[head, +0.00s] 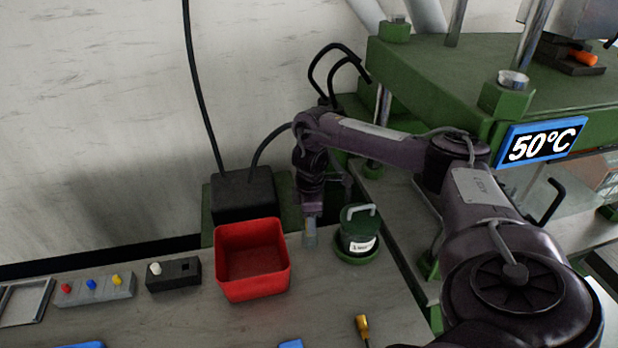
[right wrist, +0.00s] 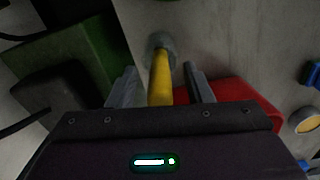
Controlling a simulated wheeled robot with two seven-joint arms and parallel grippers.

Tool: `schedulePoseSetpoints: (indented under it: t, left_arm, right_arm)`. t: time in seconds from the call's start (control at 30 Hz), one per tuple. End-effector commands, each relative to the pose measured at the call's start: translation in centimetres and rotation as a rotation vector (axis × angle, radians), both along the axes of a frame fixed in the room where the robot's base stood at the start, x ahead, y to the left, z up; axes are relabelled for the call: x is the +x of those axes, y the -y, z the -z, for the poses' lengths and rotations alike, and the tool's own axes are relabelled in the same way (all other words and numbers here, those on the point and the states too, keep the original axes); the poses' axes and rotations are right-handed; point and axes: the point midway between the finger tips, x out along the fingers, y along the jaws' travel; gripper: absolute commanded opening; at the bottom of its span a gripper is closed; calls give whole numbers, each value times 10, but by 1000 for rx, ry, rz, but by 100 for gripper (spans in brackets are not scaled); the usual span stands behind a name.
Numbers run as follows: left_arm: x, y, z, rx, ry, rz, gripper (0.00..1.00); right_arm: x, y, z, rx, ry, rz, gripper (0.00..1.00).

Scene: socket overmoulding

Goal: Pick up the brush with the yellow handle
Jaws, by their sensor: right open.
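The brush with the yellow handle (right wrist: 160,80) shows in the right wrist view, its handle running up between my fingers from a round grey head (right wrist: 161,43). My right gripper (right wrist: 158,85) is open, with one finger on each side of the handle and a gap visible at both sides. In the head view my right gripper (head: 311,222) points down between the red bin and the green pot. The yellow handle cannot be made out there. My left gripper is not in view.
A red bin (head: 228,281) stands just left of the gripper, and a lidded green pot (head: 358,230) just right. A black box (head: 243,193) is behind. A gold-tipped tool (head: 362,325) lies near the front. A green press (head: 430,75) stands at right.

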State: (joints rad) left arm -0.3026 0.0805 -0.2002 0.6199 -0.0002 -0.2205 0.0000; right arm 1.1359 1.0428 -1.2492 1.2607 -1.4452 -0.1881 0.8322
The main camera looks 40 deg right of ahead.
Motion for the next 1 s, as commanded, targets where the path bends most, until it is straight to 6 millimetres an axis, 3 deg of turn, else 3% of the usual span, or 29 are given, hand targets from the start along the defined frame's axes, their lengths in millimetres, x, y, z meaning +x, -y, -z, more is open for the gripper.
schedulePoseSetpoints:
  t: [0.17,0.4,0.73,1.0]
  left_arm:
    - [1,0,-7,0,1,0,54]
    - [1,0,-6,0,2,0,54]
    - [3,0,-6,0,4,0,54]
    - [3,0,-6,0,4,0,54]
  right_arm:
    - [-1,-1,15,0,-2,0,46]
    - [0,-1,16,1,-1,-1,45]
    - [0,0,16,1,-1,-1,2]
    - [0,0,15,0,0,-1,0]
